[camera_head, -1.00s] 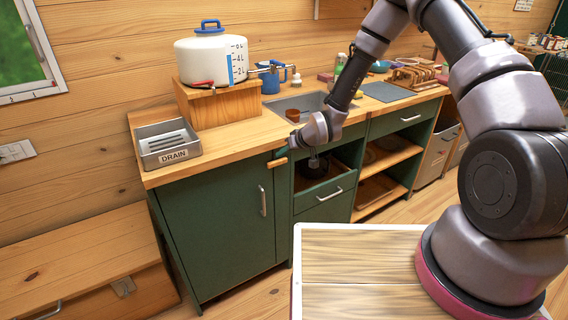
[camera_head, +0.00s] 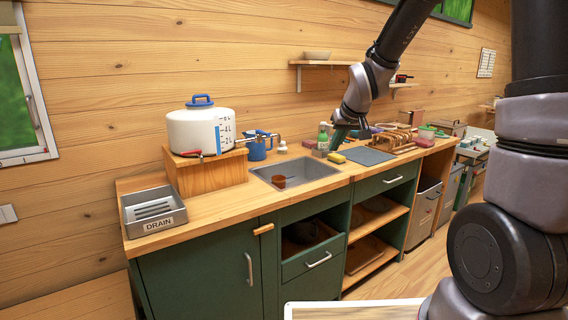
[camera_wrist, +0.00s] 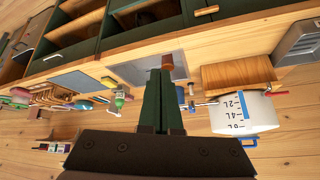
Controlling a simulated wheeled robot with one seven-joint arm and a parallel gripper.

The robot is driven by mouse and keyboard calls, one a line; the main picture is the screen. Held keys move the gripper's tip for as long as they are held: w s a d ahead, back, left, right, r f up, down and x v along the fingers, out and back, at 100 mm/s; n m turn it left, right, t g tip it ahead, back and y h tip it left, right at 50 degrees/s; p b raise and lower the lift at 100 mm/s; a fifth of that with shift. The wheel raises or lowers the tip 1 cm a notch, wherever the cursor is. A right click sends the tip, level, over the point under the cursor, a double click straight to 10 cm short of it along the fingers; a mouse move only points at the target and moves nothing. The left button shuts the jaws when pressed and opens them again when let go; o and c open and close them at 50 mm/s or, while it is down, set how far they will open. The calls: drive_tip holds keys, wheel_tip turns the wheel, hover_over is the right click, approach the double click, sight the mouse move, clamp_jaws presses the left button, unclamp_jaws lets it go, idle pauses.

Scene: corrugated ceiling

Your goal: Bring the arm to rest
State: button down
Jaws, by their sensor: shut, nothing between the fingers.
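My gripper (camera_wrist: 162,100) shows in the wrist view with its two dark green fingers together and nothing between them. In the head view my gripper (camera_head: 338,138) points down at the end of my raised arm, in front of the wooden wall. It appears over the back of the counter, right of the sink; its exact height above the counter is hard to tell.
The wooden counter (camera_head: 228,212) holds a grey drain tray (camera_head: 152,212), a white water tank (camera_head: 200,130) on a wooden box, a blue jug (camera_head: 257,150), a sink (camera_head: 300,172) with a brown cup (camera_head: 279,181), and a dish rack (camera_head: 394,140). A shelf (camera_head: 325,63) hangs above.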

drive_tip(key=s+d+r+m, duration=0.2)
drive_tip(key=s+r, duration=0.3)
drive_tip(key=s, duration=0.3)
drive_tip(key=s+d+r+m, duration=0.2)
drive_tip(key=s+d+r, duration=0.2)
drive_tip(key=s, duration=0.4)
drive_tip(key=s+d+r+m, duration=0.2)
drive_tip(key=s+d+r, duration=0.2)
drive_tip(key=s+r, duration=0.2)
drive_tip(key=s, duration=0.2)
drive_tip(key=shift+s, duration=0.35)
